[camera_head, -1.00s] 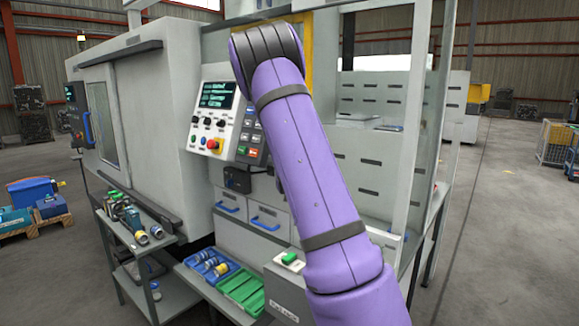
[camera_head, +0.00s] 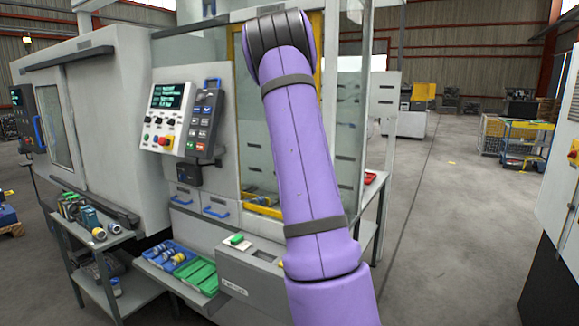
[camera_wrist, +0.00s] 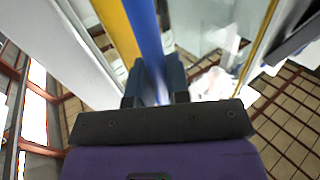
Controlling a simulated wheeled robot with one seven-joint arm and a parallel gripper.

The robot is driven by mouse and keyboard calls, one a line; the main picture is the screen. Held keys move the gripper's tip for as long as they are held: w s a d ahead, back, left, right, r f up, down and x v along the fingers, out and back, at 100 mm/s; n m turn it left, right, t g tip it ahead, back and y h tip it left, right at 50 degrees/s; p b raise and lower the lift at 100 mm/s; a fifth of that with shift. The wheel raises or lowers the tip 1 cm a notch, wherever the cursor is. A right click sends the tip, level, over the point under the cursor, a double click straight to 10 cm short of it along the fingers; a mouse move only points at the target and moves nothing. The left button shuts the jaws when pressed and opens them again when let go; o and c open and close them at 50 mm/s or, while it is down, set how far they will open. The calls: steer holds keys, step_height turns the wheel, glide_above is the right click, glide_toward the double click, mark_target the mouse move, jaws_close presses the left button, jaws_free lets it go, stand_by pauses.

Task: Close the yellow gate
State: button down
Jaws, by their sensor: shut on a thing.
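The yellow gate (camera_head: 317,55) is a yellow-framed panel with clear glazing at the machine's front opening, just right of the control panel. Its lower yellow edge (camera_head: 262,208) shows left of my arm; my arm covers much of the rest. In the wrist view, a yellow upright (camera_wrist: 116,30) of the gate runs beside a blue bar handle (camera_wrist: 148,38). My gripper (camera_wrist: 155,88) is shut on the blue handle. In the head view, my gripper is hidden behind my arm.
The control panel (camera_head: 180,118) juts out left of the gate. Below stand a grey box with a green button (camera_head: 237,240) and blue and green trays (camera_head: 195,272). A tool cart (camera_head: 92,235) is at left. Open floor lies to the right, before a white cabinet (camera_head: 560,165).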

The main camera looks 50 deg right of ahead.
steer(key=shift+s+d+f, duration=0.1)
steer(key=shift+s, duration=1.2)
steer(key=c, duration=1.1)
jaws_free()
steer(key=shift+s, duration=0.1)
steer(key=v, duration=1)
steer(key=shift+s+a, duration=0.25)
steer(key=shift+a, duration=0.05)
